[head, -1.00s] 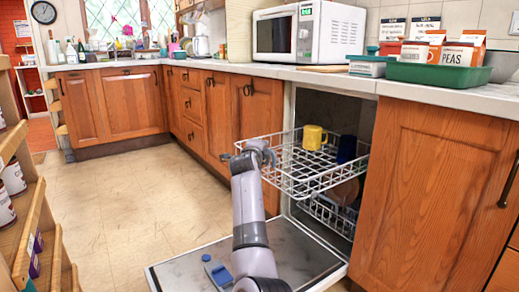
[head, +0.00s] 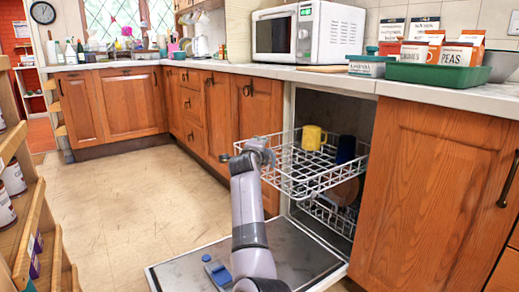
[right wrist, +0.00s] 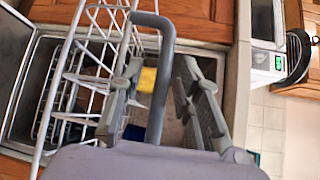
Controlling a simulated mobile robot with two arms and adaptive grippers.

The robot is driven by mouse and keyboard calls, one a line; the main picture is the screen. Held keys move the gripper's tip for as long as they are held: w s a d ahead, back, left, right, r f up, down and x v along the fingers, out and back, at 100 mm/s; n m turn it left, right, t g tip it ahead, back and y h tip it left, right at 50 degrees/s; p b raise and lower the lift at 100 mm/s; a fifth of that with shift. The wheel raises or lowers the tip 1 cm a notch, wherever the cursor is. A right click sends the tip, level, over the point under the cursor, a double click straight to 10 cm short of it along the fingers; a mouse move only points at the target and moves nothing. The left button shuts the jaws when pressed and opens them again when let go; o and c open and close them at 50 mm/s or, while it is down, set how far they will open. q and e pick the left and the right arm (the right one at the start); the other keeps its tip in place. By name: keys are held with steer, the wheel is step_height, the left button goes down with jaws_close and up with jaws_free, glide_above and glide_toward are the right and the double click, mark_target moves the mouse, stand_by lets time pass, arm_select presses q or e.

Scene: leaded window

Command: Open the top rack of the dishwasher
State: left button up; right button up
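The dishwasher's door (head: 300,255) is folded down and open. Its white wire top rack (head: 300,178) stands pulled out over the door, with a yellow mug (head: 313,137) and a dark blue mug (head: 346,149) in it. My right gripper (head: 257,151) is at the rack's front left corner. In the right wrist view its two fingers (right wrist: 160,105) are spread apart, with the left one overlapping the rack wires (right wrist: 85,65); whether it touches them I cannot tell. The yellow mug (right wrist: 147,80) shows beyond the fingers. My left gripper is not in view.
The lower rack (head: 332,214) sits inside the dishwasher. A blue object (head: 216,270) is on the open door beside my arm. The counter above bears a microwave (head: 308,33) and a green tray (head: 432,74). Shelves (head: 30,215) stand at the left; the floor between is clear.

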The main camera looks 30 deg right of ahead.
steer(key=v, duration=0.7)
steer(key=shift+s+a, duration=0.15)
steer(key=shift+s, duration=0.05)
steer(key=shift+r, duration=0.1)
stand_by(0.3)
